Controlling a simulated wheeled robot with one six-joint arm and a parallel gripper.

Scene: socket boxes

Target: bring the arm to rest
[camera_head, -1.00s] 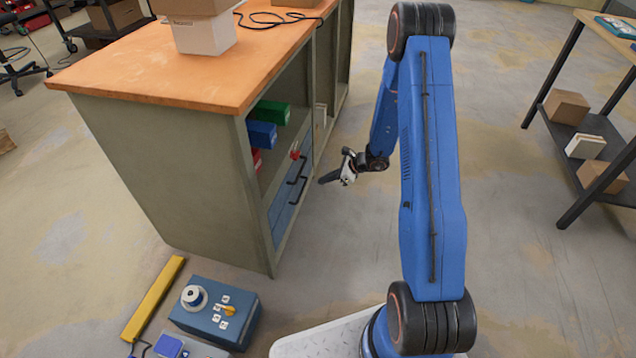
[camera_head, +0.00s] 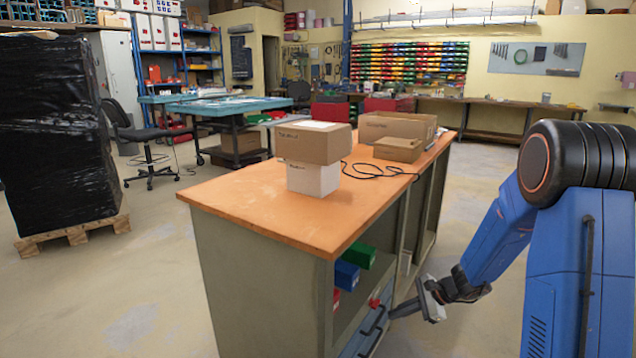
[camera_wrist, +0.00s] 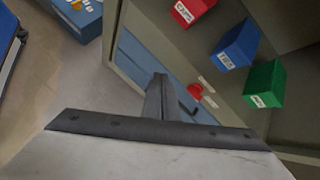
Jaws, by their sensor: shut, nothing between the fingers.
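My gripper (camera_head: 408,308) is at the lower right in the head view, on the end of my bent blue arm. It is shut and empty, in front of the open side of the workbench (camera_head: 262,235). In the wrist view, my gripper's fingers (camera_wrist: 160,92) point toward the bench's blue drawers (camera_wrist: 142,65). From these views I cannot tell whether the fingertips touch a drawer handle or stay apart from it. A red object (camera_wrist: 195,92) sits at the drawer edge.
Red (camera_wrist: 192,10), blue (camera_wrist: 237,45) and green (camera_wrist: 265,84) bins stand on the bench shelf. Cardboard boxes (camera_head: 315,142) and a black cable rest on the orange top. A wrapped pallet (camera_head: 60,130) stands at the left. Floor right of the bench looks clear.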

